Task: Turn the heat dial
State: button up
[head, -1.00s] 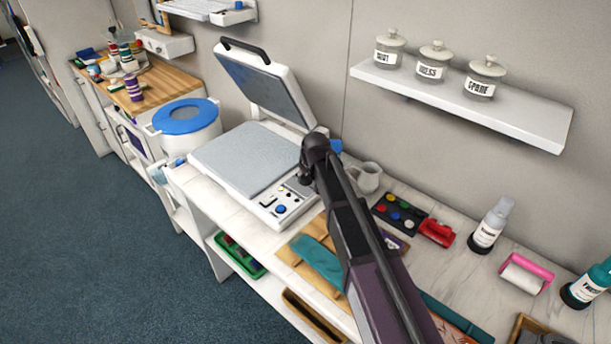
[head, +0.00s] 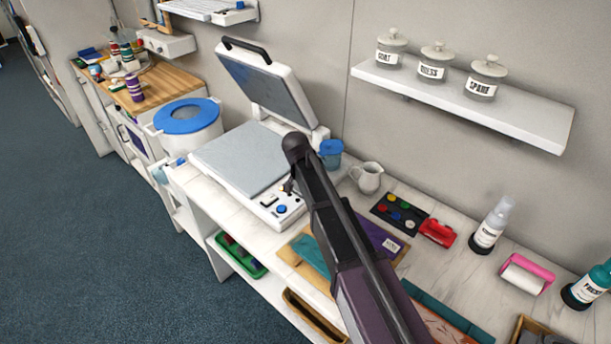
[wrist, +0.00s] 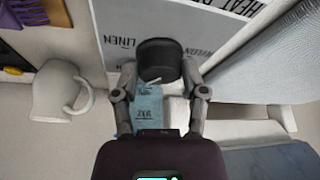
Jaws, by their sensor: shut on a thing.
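The heat press (head: 238,158) stands open on the counter, with its control panel (head: 272,216) at its front right corner. In the wrist view the heat dial (wrist: 160,52) is a dark knob on a grey plate (wrist: 115,32) lettered "LINEN", "NYLON" and "HEAT". My gripper (wrist: 159,69) has a finger on each side of the dial and is shut on it. In the head view my gripper (head: 289,188) is at the panel, and it and my arm hide the dial. A blue button (head: 281,209) and a rocker switch (head: 268,200) show beside it.
The raised lid (head: 268,85) stands behind the panel. A blue cup (head: 331,152) and a white jug (head: 369,177), also in the wrist view (wrist: 55,92), stand close by. A paint palette (head: 399,213) lies to the right. A jar shelf (head: 460,105) is above.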

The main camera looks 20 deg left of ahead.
jog(key=shift+m, duration=0.3)
jog(key=o, duration=1.2)
jog(key=shift+w+f, duration=0.1)
jog(key=shift+c, duration=0.2)
